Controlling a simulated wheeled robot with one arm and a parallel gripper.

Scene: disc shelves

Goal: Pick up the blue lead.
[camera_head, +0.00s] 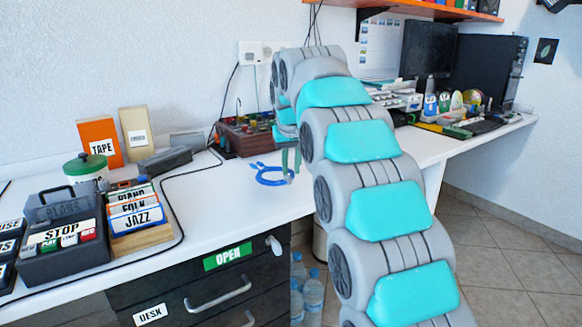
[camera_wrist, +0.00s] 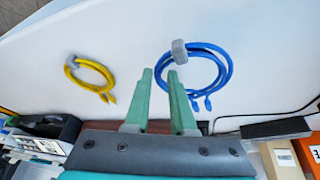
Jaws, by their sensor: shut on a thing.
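The blue lead (camera_head: 268,180) is a coiled loop with a grey block on it, over the white desk left of my arm. In the wrist view the blue lead (camera_wrist: 228,70) is ahead of my fingers, its grey block (camera_wrist: 179,50) by the right fingertip. My gripper (camera_head: 289,160) points down at the lead's right side. In the wrist view my gripper's green fingers (camera_wrist: 160,74) are a small gap apart, shut on the blue lead. The exact contact, and whether the lead is clear of the desk, I cannot tell.
A yellow lead (camera_wrist: 90,75) lies left in the wrist view. A box with red parts (camera_head: 245,137) stands behind my gripper. A black cable (camera_head: 185,174) crosses the white desk (camera_head: 225,205). A disc rack (camera_head: 140,236) stands at left. Desk in front of the lead is clear.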

